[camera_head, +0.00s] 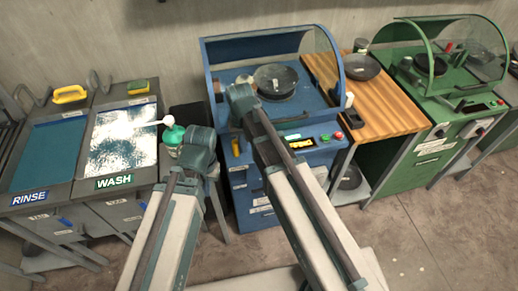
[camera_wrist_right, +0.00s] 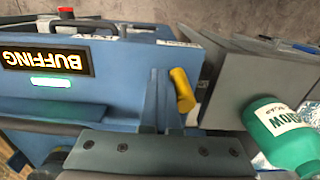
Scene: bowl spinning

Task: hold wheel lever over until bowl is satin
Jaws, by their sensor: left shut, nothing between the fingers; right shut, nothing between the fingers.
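The dark bowl (camera_head: 276,78) sits on the wheel of the blue machine (camera_head: 262,190), under a clear hood. Its surface finish is too small to judge. The yellow wheel lever (camera_head: 236,147) is at the left of the machine's front; it also shows in the right wrist view (camera_wrist_right: 183,90). My right gripper (camera_wrist_right: 160,95) is shut and empty, its fingers right beside the lever; contact cannot be told. The display (camera_wrist_right: 45,60) reads BUFFING, with a lit green indicator (camera_wrist_right: 50,83). My left gripper (camera_head: 198,142) is shut and empty, near the green bottle.
A green bottle (camera_wrist_right: 285,135) stands left of the blue machine in the head view. The wash basin (camera_head: 122,140) and rinse basin (camera_head: 48,155) are further left. A wooden table (camera_head: 375,105) with a dark bowl (camera_head: 362,67) and a green machine (camera_head: 430,95) stand right.

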